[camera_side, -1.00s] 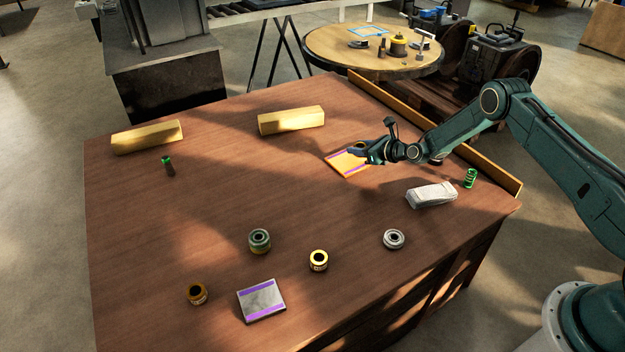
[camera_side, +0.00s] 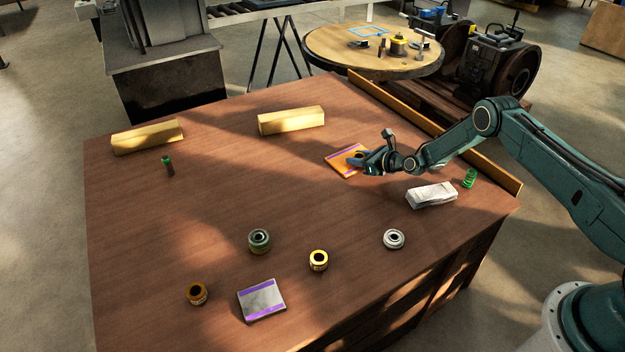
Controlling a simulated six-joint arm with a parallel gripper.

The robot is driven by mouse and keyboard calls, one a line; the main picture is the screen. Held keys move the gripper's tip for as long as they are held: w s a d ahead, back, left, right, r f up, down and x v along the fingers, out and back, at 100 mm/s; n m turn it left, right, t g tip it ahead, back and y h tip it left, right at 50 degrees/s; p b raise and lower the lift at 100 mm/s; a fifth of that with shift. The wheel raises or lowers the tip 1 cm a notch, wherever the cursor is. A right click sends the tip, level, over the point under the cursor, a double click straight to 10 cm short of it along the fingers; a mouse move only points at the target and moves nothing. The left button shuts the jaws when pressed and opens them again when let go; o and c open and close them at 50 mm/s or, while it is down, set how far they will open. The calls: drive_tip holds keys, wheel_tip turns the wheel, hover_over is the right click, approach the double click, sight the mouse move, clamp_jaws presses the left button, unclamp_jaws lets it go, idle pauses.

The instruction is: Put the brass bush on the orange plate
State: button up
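The orange plate (camera_side: 340,161) with purple edge strips lies flat at the back right of the brown table. My gripper (camera_side: 362,158) is low over the plate's right part and hides some of it. Its fingers are too small and dark to tell whether they are open, shut or holding something. A yellow brass-coloured bush (camera_side: 318,261) with a dark bore stands upright at the front middle, away from my gripper. A browner, copper-coloured bush (camera_side: 197,294) stands at the front left. I cannot tell for certain which is the brass bush.
A white block (camera_side: 431,195) and green spring (camera_side: 470,178) are right of my gripper. Yellow blocks (camera_side: 291,121) stand behind. The table's middle is clear.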

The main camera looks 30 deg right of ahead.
drive_tip(key=o, duration=0.4)
drive_tip(key=shift+o, duration=0.2)
drive_tip(key=shift+r, duration=0.15)
drive_tip(key=shift+v, duration=6.05)
